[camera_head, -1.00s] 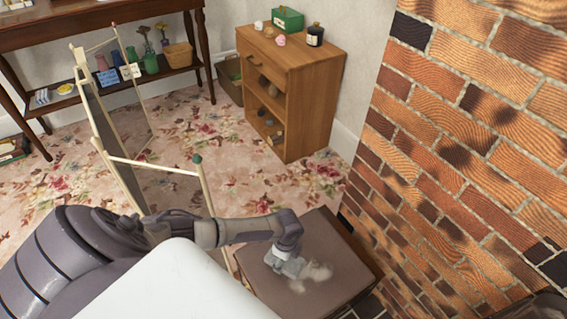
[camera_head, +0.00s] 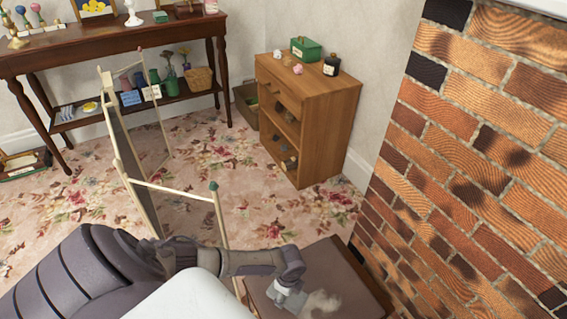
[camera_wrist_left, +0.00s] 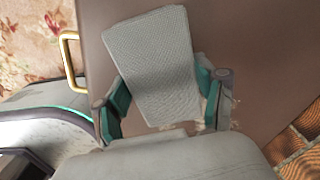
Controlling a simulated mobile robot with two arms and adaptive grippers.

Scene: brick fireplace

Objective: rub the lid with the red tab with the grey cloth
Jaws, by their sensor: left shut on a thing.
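My left gripper (camera_wrist_left: 168,100) is shut on a grey cloth (camera_wrist_left: 150,60), a flat woven pad between its fingers. In the head view the gripper (camera_head: 288,297) is low over a brown lid (camera_head: 338,266) beside the brick wall. The lid also shows under the cloth in the wrist view (camera_wrist_left: 245,60). A pale smudge (camera_head: 320,304) lies on the lid just right of the gripper. I cannot tell whether the cloth touches the lid. No red tab is visible. My right gripper is out of view.
A brass handle (camera_wrist_left: 70,58) is at the lid's side. A folding screen (camera_head: 140,185) stands left of the box. A brick fireplace (camera_head: 470,150) rises close on the right. A wooden cabinet (camera_head: 310,120) and a dark table (camera_head: 100,45) stand behind, with open carpet (camera_head: 265,205) between.

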